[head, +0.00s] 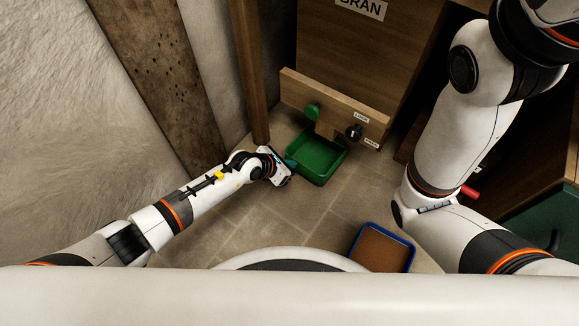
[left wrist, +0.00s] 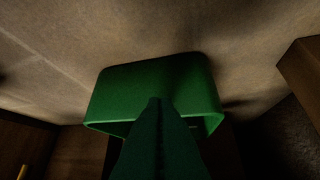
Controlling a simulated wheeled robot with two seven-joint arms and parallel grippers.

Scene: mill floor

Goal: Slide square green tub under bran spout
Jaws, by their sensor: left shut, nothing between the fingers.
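The square green tub (head: 318,168) sits on the stone floor below the wooden bran chest (head: 345,55), whose label reads BRAN. Its far edge lies under the board with a green knob. The tub looks empty. My left gripper (head: 290,165) is shut and empty at the tub's left side, its tips at or very near the wall; I cannot tell if they touch. In the left wrist view, the shut green fingers (left wrist: 158,135) point at the tub (left wrist: 150,85). My right gripper is not in view; only my right arm shows.
The board (head: 335,108) bears a green knob (head: 312,112) and a black knob (head: 354,132). A blue-rimmed tray (head: 408,245) with brown contents stands on the floor at lower right. A wooden post (head: 250,75) rises left of the chest. Floor left of the tray is clear.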

